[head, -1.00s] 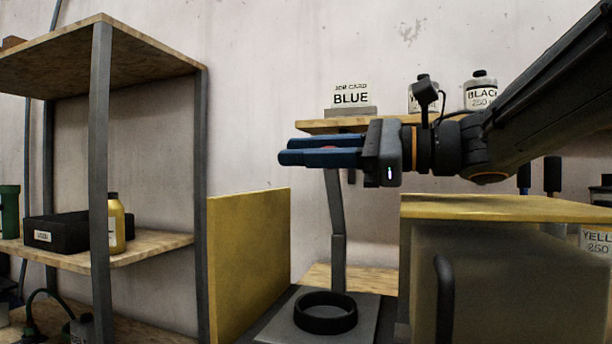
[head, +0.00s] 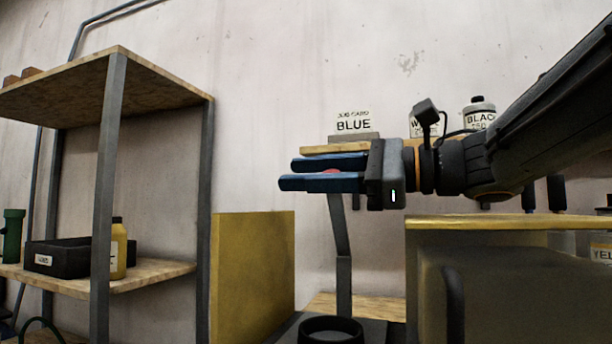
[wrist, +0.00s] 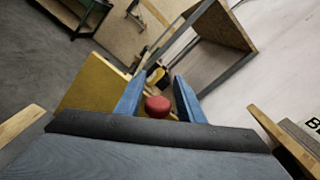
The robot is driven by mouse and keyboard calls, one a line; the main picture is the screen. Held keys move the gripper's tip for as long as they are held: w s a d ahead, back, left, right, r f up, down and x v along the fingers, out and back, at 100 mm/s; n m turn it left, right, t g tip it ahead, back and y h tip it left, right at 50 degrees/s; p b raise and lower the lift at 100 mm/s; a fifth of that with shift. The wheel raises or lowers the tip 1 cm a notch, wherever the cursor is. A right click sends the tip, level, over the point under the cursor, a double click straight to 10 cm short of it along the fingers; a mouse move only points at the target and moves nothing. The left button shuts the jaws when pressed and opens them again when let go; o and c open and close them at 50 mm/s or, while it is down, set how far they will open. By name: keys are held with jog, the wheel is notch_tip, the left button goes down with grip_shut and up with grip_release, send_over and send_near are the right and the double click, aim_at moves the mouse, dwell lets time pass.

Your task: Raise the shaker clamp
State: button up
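My gripper (head: 290,174) has two blue fingers and reaches left, level, above the yellow shaker. A red knob (wrist: 158,106) lies between the fingers in the wrist view, with a narrow gap on each side; the fingers are apart. In the head view only a bit of the red knob (head: 331,171) shows between them. A bent grey bar (head: 342,240) rises from the shaker to below the fingers; its join to the knob is hidden. A black ring (head: 331,328) sits on the shaker's dark plate, cut by the bottom edge.
The shaker's yellow side panel (head: 252,275) stands at left, and a yellow-topped housing (head: 510,222) at right under my arm. Behind are a wooden shelf (head: 318,150), a BLUE job card (head: 353,124) and a BLACK tin (head: 479,115). A rack (head: 108,180) stands at left.

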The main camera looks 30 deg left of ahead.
jog(key=shift+o, duration=0.2)
jog(key=v, duration=0.8)
jog(key=shift+b, duration=0.3)
jog(key=shift+b+v, duration=2.85)
jog(key=shift+v, duration=1.6)
jog(key=shift+f+b, duration=0.15)
jog(key=shift+b, duration=0.6)
